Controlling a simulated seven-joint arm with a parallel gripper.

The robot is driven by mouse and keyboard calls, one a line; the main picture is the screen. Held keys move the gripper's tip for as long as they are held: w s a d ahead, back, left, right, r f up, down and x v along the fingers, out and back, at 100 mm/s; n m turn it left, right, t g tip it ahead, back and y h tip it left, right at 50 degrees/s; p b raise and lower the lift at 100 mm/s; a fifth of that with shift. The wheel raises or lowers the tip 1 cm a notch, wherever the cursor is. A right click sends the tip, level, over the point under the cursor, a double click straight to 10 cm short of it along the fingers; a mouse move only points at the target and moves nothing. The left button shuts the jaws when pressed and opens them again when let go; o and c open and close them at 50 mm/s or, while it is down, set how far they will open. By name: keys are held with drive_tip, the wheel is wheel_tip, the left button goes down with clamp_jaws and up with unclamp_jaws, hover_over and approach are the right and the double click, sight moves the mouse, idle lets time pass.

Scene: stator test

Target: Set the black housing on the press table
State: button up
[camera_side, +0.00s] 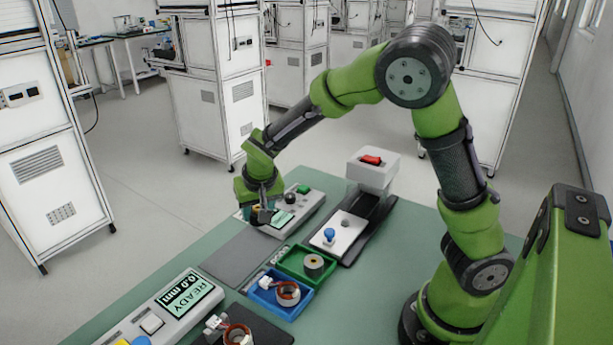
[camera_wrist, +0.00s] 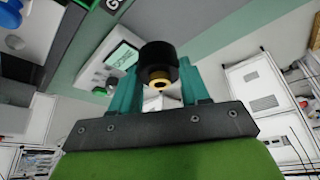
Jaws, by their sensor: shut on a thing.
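My gripper (camera_side: 262,214) is at the far end of the bench, in front of the grey tester with a small green screen. In the wrist view its teal fingers (camera_wrist: 161,88) are shut on the black housing (camera_wrist: 158,57), a short dark cylinder with a brass-coloured ring showing inside. In the side view the housing is mostly hidden by the fingers and appears as a small dark shape. The press, with a white head (camera_side: 373,168), red switch and black base (camera_side: 379,212), stands to the right of the gripper. Which surface is the press table, I cannot tell.
A green tray (camera_side: 292,256) holds a grey ring; a blue tray (camera_side: 263,297) holds a copper-wound part. Another wound part (camera_side: 237,335) is on a black mat. A grey mat (camera_side: 234,262) is bare.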

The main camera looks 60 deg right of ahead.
drive_tip(key=shift+s+d+r, duration=0.15)
drive_tip(key=shift+d+r, duration=0.3)
drive_tip(key=shift+r, duration=0.05)
drive_tip(key=shift+s+d+r, duration=0.15)
drive_tip(key=shift+d+r, duration=0.25)
drive_tip(key=shift+r, duration=0.1)
drive_tip(key=s+d+m+h, duration=0.1)
drive_tip(key=s+d+m, duration=0.15)
drive_tip(key=d, duration=0.25)
drive_tip(key=m+g, duration=0.3)
drive_tip(key=m, duration=0.4)
hover_over(346, 220)
drive_tip(key=shift+f+n+h, duration=0.25)
drive_tip(key=shift+f+h, duration=0.15)
drive_tip(key=shift+f, duration=2.35)
drive_tip(key=shift+f, duration=0.2)
drive_tip(key=shift+f, duration=0.75)
drive_tip(key=shift+f, duration=0.45)
